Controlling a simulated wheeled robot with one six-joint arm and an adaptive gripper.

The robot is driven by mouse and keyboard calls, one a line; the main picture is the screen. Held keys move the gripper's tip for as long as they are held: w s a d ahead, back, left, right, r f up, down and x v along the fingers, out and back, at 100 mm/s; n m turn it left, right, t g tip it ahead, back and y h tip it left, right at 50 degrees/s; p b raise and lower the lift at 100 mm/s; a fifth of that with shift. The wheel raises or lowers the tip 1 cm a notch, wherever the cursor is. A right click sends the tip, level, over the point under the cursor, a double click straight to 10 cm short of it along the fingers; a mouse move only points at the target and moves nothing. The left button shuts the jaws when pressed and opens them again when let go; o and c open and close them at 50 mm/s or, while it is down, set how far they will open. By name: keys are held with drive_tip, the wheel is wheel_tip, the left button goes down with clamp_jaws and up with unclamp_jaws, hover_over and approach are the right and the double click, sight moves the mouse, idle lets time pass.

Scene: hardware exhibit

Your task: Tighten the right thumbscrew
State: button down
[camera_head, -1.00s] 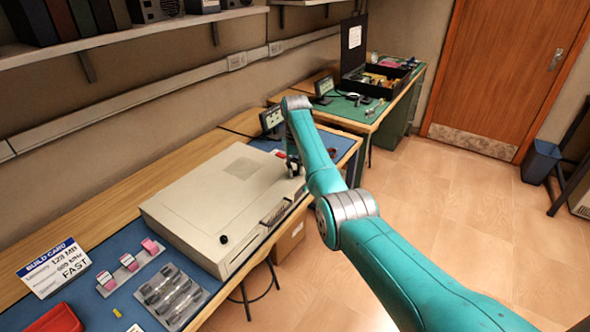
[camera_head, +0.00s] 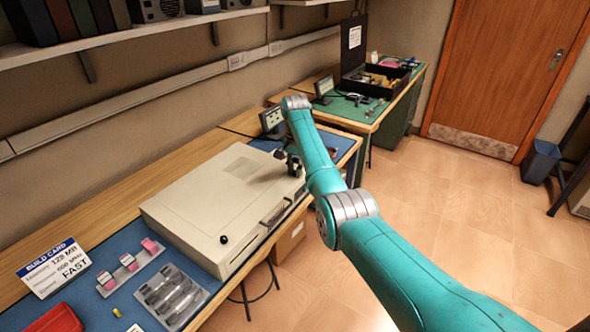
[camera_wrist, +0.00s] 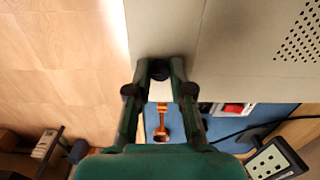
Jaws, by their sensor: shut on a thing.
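The beige computer case (camera_head: 200,205) lies flat on the bench, its lid closed. The black left thumbscrew (camera_head: 223,240) stands on the lid near its front left corner. The black right thumbscrew (camera_wrist: 158,69) is at the case's edge in the wrist view, between my fingertips. My gripper (camera_wrist: 159,73) is shut on it. In the head view my gripper (camera_head: 294,168) is at the right end of the case, and the right thumbscrew is mostly hidden by the fingers there.
A blue mat (camera_head: 95,275) carries a build card (camera_head: 54,267), pink-topped parts, a clear tray and a red bin (camera_head: 55,319). An orange tool (camera_wrist: 161,122) lies beside the case. A small monitor (camera_head: 272,121) stands behind my gripper. The lid is otherwise clear.

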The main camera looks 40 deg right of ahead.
sight(295, 172)
drive_tip(key=shift+m, duration=0.5)
drive_tip(key=c, duration=1)
unclamp_jaws()
drive_tip(key=shift+c, duration=0.2)
drive_tip(key=shift+r, duration=0.1)
wheel_tip(295, 172, up, 12)
